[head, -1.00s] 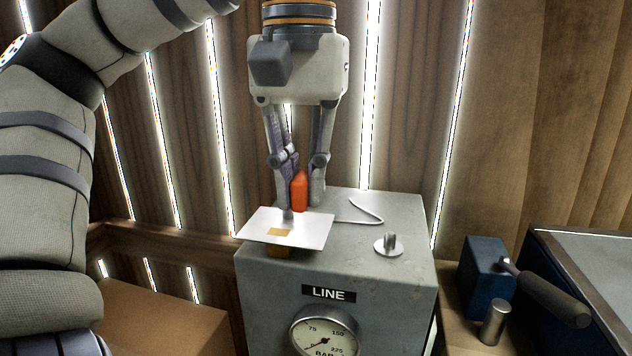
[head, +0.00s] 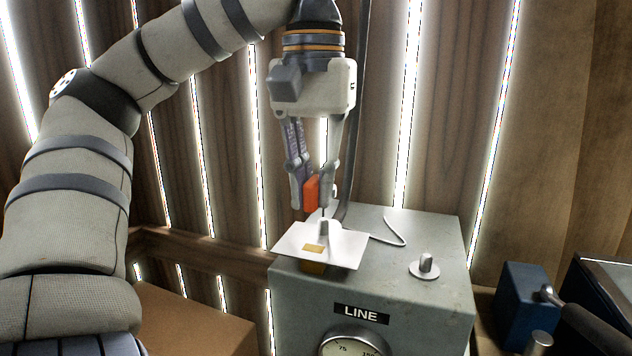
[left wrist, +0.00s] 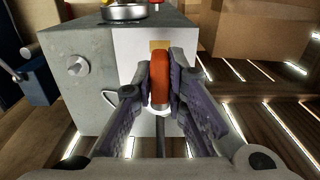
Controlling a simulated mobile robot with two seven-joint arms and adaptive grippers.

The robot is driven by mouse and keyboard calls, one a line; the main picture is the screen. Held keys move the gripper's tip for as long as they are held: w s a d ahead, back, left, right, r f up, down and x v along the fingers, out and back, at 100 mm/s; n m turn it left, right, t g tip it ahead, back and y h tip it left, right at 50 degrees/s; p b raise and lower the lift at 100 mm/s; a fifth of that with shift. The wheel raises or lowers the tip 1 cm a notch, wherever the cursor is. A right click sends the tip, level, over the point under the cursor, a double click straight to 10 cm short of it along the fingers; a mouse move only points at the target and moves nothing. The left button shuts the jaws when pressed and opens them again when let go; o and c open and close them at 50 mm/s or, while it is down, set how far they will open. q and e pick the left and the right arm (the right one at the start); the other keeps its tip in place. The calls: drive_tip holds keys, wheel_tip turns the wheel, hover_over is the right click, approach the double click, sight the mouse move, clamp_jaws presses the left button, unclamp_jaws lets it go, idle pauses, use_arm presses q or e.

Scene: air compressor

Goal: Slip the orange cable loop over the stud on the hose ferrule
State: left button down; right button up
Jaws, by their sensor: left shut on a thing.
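My left gripper (head: 312,196) is shut on an orange piece (head: 311,193), which I take to be the cable loop. A short grey upright stud (head: 323,228) stands at the white plate on the box, just below and in front of the fingertips in the head view. The orange piece appears above the stud and apart from it. I cannot clearly make out the hose ferrule. My right gripper is not in view.
The white plate (head: 345,250) lies on the grey box (head: 440,225). A knob on a round base (head: 426,266) stands to its right, with a bent white wire (head: 400,235) behind. A dark hose (head: 357,120) runs up behind. A blue block (head: 527,300) is farther right.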

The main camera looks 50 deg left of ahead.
sight(314, 247)
use_arm(q)
drive_tip(key=shift+f, duration=0.1)
drive_tip(key=shift+f, duration=1.2)
drive_tip(key=shift+f, duration=0.95)
drive_tip(key=shift+f, duration=0.1)
drive_tip(key=shift+f, duration=0.4)
drive_tip(key=c, duration=1.5)
unclamp_jaws()
drive_tip(key=shift+c, duration=0.2)
drive_tip(key=shift+r, duration=0.1)
